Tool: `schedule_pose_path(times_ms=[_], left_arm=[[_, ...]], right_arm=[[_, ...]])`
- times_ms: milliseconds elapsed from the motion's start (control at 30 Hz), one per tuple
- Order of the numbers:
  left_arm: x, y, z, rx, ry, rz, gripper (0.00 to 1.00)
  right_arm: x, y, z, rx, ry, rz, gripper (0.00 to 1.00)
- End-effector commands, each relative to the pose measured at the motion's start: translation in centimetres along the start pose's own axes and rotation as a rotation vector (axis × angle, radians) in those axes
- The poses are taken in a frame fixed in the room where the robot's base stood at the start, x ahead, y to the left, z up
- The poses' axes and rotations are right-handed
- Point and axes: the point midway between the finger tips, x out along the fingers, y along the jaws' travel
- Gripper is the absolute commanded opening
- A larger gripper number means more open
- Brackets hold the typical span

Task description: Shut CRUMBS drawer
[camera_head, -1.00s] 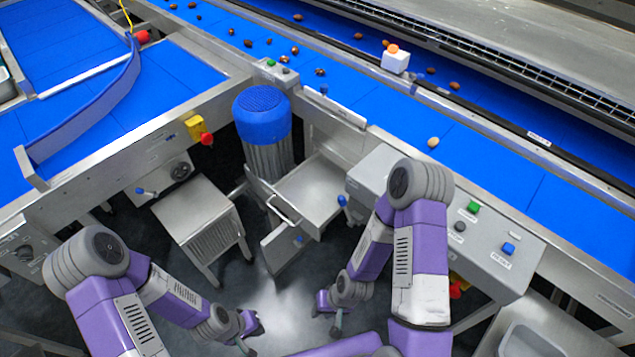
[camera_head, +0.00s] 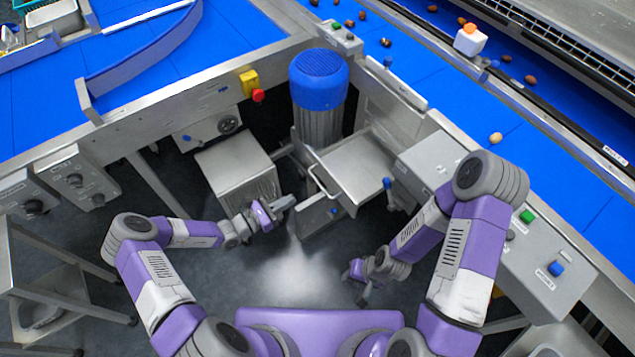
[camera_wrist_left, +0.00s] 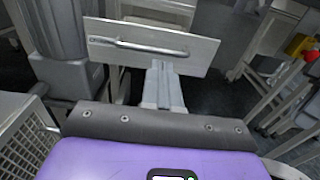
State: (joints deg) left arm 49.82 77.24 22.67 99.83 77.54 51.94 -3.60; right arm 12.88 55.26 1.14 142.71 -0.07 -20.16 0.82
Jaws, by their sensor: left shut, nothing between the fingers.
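The drawer (camera_head: 352,170) is pulled out below the conveyor, right of the blue-capped motor, its pale tray showing from above. A bar handle (camera_head: 317,182) is at its front. In the left wrist view the drawer front (camera_wrist_left: 115,32) is a flat grey panel with a horizontal bar handle (camera_wrist_left: 140,47). No CRUMBS label is readable. My left gripper (camera_head: 284,203) is shut and empty at the drawer's front. Its fingers (camera_wrist_left: 163,85) reach the panel's lower edge below the handle; contact cannot be told. My right gripper (camera_head: 358,286) hangs low, away from the drawer; its jaws are unclear.
The blue-capped motor (camera_head: 319,85) stands left of the drawer. A vented metal box (camera_head: 238,168) is just left of my left gripper. A control box (camera_head: 545,265) with buttons is at right. Open dark floor lies in front of the drawer.

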Motion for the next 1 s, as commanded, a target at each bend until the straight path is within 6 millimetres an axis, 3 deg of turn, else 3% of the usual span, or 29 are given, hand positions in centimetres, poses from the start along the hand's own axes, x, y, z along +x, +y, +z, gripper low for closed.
schedule_pose_path(times_ms=[167, 700, 1000], left_arm=[[1.6, 0.5, 0.1, -0.006, -0.017, 0.019, 0.00], [12.1, 0.6, 0.1, -0.006, -0.013, 0.015, 0.00], [13.9, 0.6, 0.3, -0.006, -0.011, 0.016, 0.00]], right_arm=[[0.4, 0.1, 0.0, 0.000, 0.000, 0.000, 0.33], [2.7, 1.0, -0.1, 0.000, 0.000, 0.000, 0.33], [3.1, 1.1, -0.1, 0.000, 0.000, 0.000, 0.33]])
